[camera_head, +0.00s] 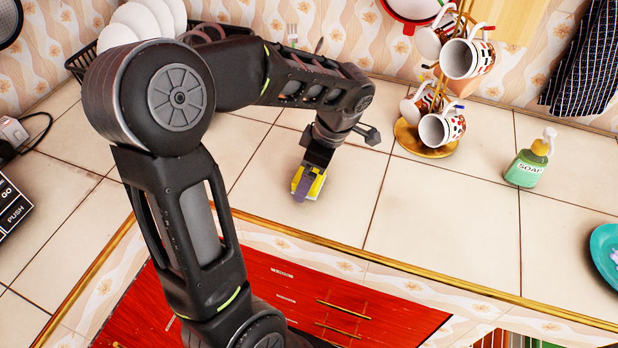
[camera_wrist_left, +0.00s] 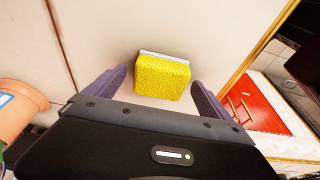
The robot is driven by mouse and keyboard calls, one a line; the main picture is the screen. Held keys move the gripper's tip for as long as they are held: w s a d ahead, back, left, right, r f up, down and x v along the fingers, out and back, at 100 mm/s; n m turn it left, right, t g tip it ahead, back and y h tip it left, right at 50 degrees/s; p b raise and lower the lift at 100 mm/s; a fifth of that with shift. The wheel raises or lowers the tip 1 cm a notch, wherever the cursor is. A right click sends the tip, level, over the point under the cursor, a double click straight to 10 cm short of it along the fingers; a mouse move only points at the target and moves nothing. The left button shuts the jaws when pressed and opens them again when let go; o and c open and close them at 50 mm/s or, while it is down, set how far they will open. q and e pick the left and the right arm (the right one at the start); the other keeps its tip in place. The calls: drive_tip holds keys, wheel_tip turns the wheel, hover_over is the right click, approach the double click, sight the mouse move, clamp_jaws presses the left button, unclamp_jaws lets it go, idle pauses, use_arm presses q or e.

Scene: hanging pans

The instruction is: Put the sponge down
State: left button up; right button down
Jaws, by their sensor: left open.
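The yellow sponge (camera_wrist_left: 163,77) with a pale backing is between the two fingers of my left gripper (camera_wrist_left: 160,90) in the left wrist view. The fingers are apart, with a gap visible on each side of the sponge. In the head view the sponge (camera_head: 316,186) shows as a small yellow patch at my left gripper (camera_head: 306,186), low at the tiled counter (camera_head: 430,215) near its front edge. Part of it is hidden by the gripper there. The sponge appears to rest on the counter. My right gripper is not in view.
A mug tree (camera_head: 436,140) with several mugs stands right of my left gripper. A green soap bottle (camera_head: 526,167) is further right, and a teal plate (camera_head: 604,250) is at the right edge. A dish rack (camera_head: 80,65) with plates is behind my arm. Counter between gripper and soap is clear.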

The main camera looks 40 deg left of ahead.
use_arm(q)
drive_tip(key=shift+c, duration=0.4)
drive_tip(key=c, duration=1.5)
wheel_tip(320, 180, up, 10)
drive_tip(key=shift+r, duration=0.1)
